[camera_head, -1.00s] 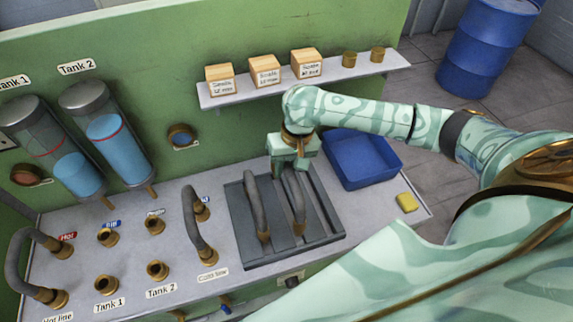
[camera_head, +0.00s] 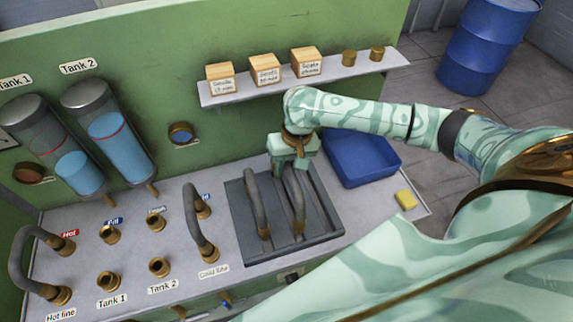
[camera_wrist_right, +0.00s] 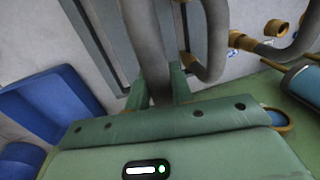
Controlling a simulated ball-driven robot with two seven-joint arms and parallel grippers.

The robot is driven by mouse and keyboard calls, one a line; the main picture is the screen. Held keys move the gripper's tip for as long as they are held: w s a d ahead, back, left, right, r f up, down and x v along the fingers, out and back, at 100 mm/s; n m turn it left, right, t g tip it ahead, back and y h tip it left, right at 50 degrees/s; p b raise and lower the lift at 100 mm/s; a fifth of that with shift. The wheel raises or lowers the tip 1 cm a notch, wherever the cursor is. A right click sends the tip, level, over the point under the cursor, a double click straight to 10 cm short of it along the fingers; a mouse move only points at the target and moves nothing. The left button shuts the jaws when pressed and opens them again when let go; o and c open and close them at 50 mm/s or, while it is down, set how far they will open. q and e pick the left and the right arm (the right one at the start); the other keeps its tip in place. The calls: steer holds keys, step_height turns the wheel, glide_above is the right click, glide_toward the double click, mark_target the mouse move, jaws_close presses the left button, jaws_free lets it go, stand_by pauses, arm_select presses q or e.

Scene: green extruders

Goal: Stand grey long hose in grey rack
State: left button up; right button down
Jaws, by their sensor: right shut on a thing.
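The grey rack (camera_head: 325,230) is a dark slotted tray on the worktop. My right gripper (camera_head: 290,168) is over its far part, shut on the upper end of a grey hose (camera_head: 298,205). In the right wrist view that hose (camera_wrist_right: 147,45) runs between the two fingers (camera_wrist_right: 160,88). It appears upright at the rack, with its brass lower end near the slots; I cannot tell whether it is fully seated. A second grey hose (camera_head: 257,205) arches up from the rack just to the left. My left gripper is not in view.
Grey hoses join brass ports at the cold line (camera_head: 195,225) and hot line (camera_head: 22,255). A blue bin (camera_head: 365,175) and yellow sponge (camera_head: 405,200) lie right of the rack. A shelf (camera_head: 235,97) with boxes is behind. Open brass ports (camera_head: 108,280) stand at left.

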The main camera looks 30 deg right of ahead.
steer(key=shift+f+b, duration=0.3)
steer(key=shift+f, duration=1.55)
steer(key=c, duration=1.1)
jaws_free()
steer(key=shift+c, duration=0.2)
steer(key=d+r+p, duration=0.3)
steer(key=r, duration=1.3)
steer(key=shift+s, duration=0.4)
steer(key=shift+f, duration=0.1)
